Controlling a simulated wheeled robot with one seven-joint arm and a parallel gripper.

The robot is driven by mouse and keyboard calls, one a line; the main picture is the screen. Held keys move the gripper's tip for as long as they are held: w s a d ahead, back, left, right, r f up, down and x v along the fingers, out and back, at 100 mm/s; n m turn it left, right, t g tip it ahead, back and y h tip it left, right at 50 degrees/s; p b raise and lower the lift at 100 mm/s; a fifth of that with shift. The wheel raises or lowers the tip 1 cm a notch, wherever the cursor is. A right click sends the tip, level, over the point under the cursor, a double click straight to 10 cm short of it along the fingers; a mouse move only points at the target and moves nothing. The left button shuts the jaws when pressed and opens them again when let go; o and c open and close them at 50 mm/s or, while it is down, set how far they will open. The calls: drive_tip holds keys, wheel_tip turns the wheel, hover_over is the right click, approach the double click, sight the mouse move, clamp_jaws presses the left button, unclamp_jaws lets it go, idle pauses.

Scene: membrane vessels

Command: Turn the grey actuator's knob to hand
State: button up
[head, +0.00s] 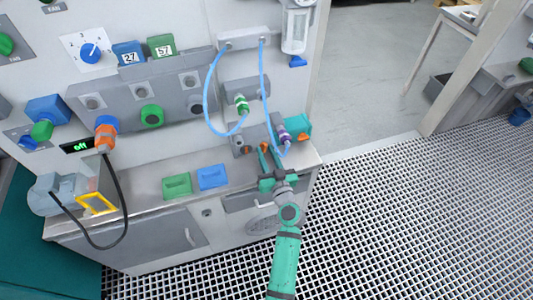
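My gripper (269,149) is at the lower right of the wall panel, at the front end of my green arm. Its two slim fingers point up the picture and look apart, with nothing clearly between them. The fingertips are close to a small grey block (243,139) with a dark round fitting, just left of them. This block may be the grey actuator, but I cannot tell which part is its knob or how it is set. Whether the fingers touch anything is too small to tell. A teal block (298,127) sits right of the fingers.
A black cable (123,205) hangs further left. Grated floor at right is clear.

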drive_tip(key=shift+d, duration=0.1)
drive_tip(key=shift+s+d, duration=0.1)
drive_tip(key=shift+s, duration=0.1)
drive_tip(key=v, duration=1)
drive_tip(key=shift+s, duration=0.2)
